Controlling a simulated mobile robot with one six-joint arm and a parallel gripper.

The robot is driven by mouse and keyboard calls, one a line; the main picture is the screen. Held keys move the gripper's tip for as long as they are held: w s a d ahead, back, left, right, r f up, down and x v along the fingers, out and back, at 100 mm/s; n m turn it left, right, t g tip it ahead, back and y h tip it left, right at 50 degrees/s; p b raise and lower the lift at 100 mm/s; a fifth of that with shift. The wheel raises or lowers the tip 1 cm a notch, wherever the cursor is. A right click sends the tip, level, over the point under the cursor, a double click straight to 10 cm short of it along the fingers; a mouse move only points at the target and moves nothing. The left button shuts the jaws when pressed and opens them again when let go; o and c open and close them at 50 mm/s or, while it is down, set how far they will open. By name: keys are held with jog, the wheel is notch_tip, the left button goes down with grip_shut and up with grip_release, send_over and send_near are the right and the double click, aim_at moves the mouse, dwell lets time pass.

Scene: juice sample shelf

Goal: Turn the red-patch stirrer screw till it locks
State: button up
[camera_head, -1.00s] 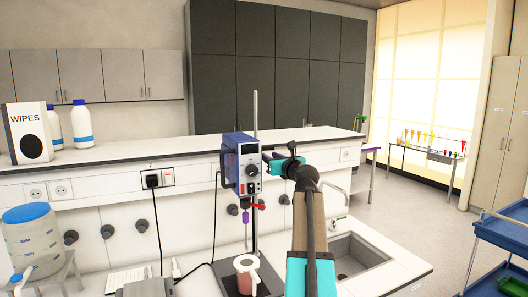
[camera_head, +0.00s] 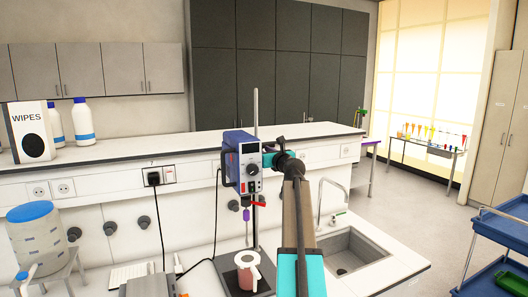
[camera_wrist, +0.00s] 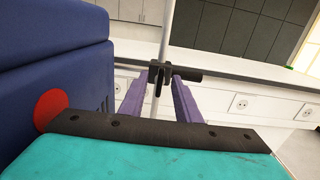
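The blue overhead stirrer (camera_head: 241,160) with a grey front panel hangs on an upright metal rod (camera_head: 256,110). In the wrist view its blue housing (camera_wrist: 50,50) fills the left side, with a round red patch (camera_wrist: 50,109) on it. A black clamp with a screw (camera_wrist: 158,76) sits on the rod ahead of my gripper. My gripper (camera_wrist: 158,84) has its purple fingers apart, one either side of the clamp's middle; I cannot tell whether they touch it. In the head view my teal gripper (camera_head: 268,159) is close at the stirrer's right side, its fingertips hidden.
A jug (camera_head: 247,272) stands on the dark stand base under the stirrer. A red piece (camera_head: 259,204) juts out below the housing. A sink (camera_head: 350,252) with a tap lies to the right. A blue-lidded container (camera_head: 35,240) stands at left.

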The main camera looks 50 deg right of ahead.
grip_shut()
jog(key=shift+d+m, duration=0.1)
jog(key=shift+m, duration=0.4)
jog(key=m, duration=1.7)
jog(key=shift+s+d+f, duration=0.1)
jog(key=shift+d+f, duration=0.05)
jog(key=shift+f, duration=0.15)
